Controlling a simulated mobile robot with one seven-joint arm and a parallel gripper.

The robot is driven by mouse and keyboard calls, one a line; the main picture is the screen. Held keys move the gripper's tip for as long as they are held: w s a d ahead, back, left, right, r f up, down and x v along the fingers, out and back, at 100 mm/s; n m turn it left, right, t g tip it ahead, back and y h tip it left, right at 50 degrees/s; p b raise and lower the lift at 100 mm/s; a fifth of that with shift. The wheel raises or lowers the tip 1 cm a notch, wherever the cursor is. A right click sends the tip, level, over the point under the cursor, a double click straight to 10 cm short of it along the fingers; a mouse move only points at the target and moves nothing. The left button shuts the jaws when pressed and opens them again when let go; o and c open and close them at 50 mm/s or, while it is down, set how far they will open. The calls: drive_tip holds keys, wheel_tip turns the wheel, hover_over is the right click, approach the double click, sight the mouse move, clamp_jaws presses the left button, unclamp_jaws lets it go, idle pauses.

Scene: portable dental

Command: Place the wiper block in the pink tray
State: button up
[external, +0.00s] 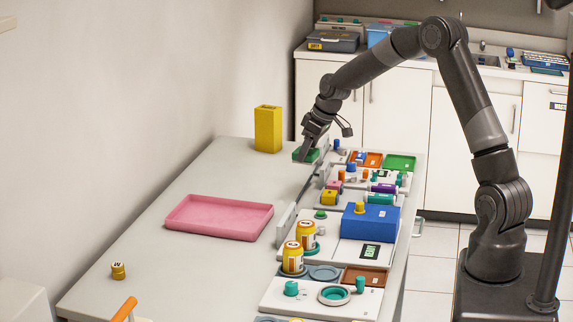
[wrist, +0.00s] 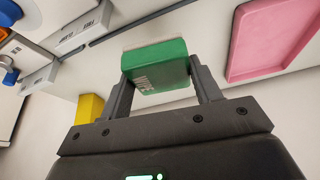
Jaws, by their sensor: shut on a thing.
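The wiper block appears to be the green block with faint white lettering (wrist: 158,66), held between my two fingers in the wrist view. It also shows in the external view (external: 306,155), low at the far part of the table. My gripper (external: 311,146) is shut on it; its fingers also show in the wrist view (wrist: 160,92). I cannot tell whether the block touches the table. The pink tray (external: 219,235) lies flat and empty on the left half of the table, nearer the camera than my gripper. Part of it shows at the upper right of the wrist view (wrist: 235,62).
A tall yellow box (external: 268,129) stands left of my gripper. A low grey rail (external: 286,222) separates the open table from the right side, which is crowded with coloured blocks, trays and two yellow jars (external: 305,233). Table surface between gripper and tray is clear.

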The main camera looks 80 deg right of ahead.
drive_tip(key=w+a+n, duration=0.2)
drive_tip(key=w+a, duration=0.3)
drive_tip(key=a, duration=0.8)
approach(237, 223)
drive_tip(key=shift+w+d+f+y, duration=0.3)
drive_tip(key=shift+w+d, duration=0.25)
drive_tip(key=shift+w, duration=0.15)
drive_tip(key=shift+w+a+f, duration=0.3)
drive_tip(key=shift+f, duration=2)
drive_tip(key=shift+f, duration=0.15)
drive_tip(key=o, duration=1)
